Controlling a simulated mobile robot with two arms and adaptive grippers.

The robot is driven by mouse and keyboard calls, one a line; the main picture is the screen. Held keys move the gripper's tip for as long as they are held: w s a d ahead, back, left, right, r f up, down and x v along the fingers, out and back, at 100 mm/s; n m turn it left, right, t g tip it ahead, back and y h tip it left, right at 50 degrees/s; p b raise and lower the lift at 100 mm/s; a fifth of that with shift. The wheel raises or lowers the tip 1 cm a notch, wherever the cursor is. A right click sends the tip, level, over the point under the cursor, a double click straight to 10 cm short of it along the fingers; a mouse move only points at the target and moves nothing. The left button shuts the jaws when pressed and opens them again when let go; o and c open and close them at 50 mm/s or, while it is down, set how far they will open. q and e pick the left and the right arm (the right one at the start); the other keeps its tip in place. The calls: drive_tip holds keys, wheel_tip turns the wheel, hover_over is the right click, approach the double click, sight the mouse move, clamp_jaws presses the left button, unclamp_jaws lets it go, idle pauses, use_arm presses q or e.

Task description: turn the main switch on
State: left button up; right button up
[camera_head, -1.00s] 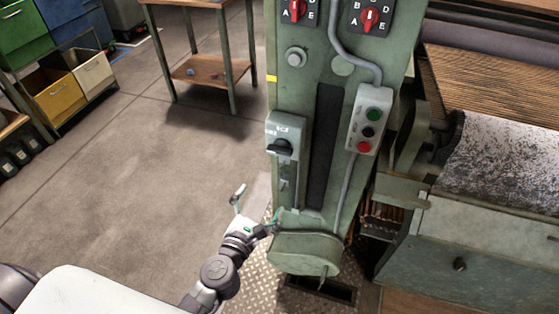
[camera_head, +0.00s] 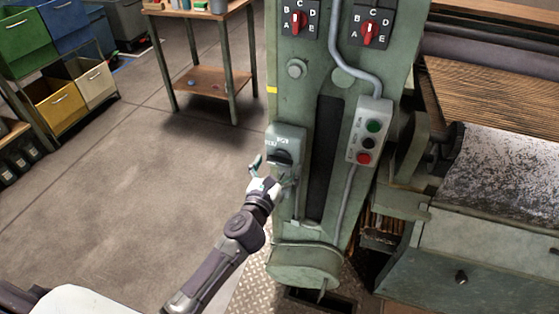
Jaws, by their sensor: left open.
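The main switch is most likely the black rotary handle (camera_head: 281,157) on a grey switch box (camera_head: 287,137), fixed to the front of the green machine column. Small lettering on the box is too blurred to read surely. My left gripper (camera_head: 270,168) is open, just below and left of the handle. One finger shows to the left of the box and the other lies against the view of the box's lower part. I cannot tell whether it touches the box or handle. My right gripper is not in view.
A button box (camera_head: 370,131) with green, black and red buttons sits to the right on the column. Two red selector knobs are above, one of them the left red knob (camera_head: 298,22). A wooden table (camera_head: 207,80) stands behind.

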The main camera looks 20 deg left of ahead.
use_arm(q)
drive_tip(key=shift+w, duration=0.65)
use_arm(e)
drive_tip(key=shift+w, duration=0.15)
use_arm(q)
drive_tip(key=c, duration=1.2)
drive_tip(key=shift+o, duration=0.2)
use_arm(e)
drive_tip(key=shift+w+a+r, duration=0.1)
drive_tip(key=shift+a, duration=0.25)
